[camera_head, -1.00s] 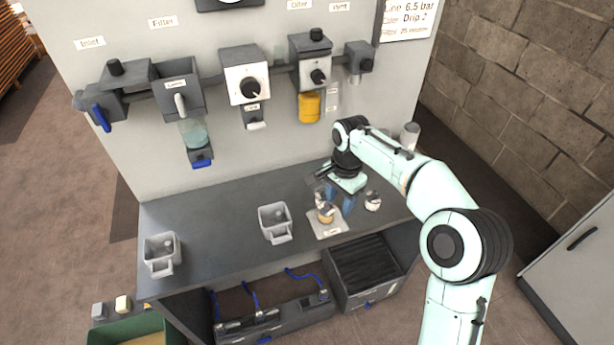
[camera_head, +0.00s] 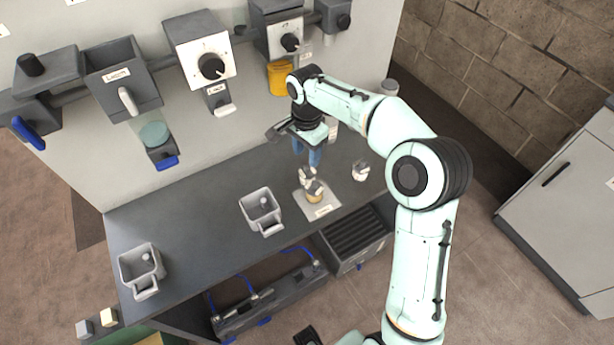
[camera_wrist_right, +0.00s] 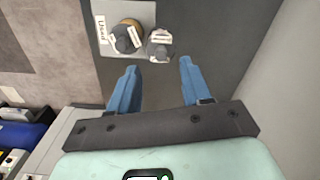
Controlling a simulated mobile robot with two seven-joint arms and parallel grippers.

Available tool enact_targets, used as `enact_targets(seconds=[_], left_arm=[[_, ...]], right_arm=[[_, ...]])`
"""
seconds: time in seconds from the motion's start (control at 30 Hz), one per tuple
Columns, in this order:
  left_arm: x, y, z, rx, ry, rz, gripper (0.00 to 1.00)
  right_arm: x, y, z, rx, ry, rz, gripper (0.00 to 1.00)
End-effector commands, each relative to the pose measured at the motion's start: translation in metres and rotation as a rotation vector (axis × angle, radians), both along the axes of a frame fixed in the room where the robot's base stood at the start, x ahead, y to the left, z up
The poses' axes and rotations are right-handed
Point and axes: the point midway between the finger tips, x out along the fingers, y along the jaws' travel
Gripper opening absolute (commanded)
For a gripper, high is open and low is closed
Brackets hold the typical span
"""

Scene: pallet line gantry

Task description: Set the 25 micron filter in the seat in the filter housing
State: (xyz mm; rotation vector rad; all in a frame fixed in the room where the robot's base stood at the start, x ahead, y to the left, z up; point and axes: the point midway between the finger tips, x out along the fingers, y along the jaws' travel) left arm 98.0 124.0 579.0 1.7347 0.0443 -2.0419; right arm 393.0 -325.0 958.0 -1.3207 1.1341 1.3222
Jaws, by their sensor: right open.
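One has a tan base (camera_head: 315,195); the other is grey-white (camera_head: 306,174). In the right wrist view they are the tan-based one (camera_wrist_right: 125,37) and the grey-white one (camera_wrist_right: 159,43). Their labels are too small to read, so I cannot tell which is 25 micron. My right gripper (camera_head: 307,154) is open and empty, just behind them; its blue fingers (camera_wrist_right: 158,72) point towards them. The filter housing (camera_head: 122,80) is on the wall panel at left, its seat unclear. My left gripper is not visible.
A white piece (camera_head: 360,170) stands right of the mat. Two grey cups, one in the middle (camera_head: 261,209) and one at left (camera_head: 140,268), stand on the dark bench (camera_head: 195,215). A bowl (camera_head: 157,143) hangs low on the panel. The bench between the cups is clear.

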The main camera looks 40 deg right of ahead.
Motion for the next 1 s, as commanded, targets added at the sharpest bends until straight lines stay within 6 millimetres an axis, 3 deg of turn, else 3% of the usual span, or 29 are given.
enact_targets(seconds=[0.4, 0.7, 0.83, 0.87, 1.0], left_arm=[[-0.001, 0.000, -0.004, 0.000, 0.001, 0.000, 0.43], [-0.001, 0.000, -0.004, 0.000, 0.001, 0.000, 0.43], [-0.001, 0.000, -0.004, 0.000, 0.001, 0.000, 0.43], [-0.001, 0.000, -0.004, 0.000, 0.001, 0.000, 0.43], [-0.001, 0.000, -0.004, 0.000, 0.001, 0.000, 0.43]], right_arm=[[0.001, -0.004, -0.050, 0.002, 0.001, 0.000, 0.48], [0.001, -0.003, -0.054, 0.001, -0.001, 0.000, 0.48], [0.001, -0.003, -0.054, 0.001, -0.001, 0.000, 0.06], [0.001, -0.003, -0.054, 0.001, -0.001, 0.000, 0.00], [0.001, -0.003, -0.053, 0.000, -0.002, 0.000, 0.00]])
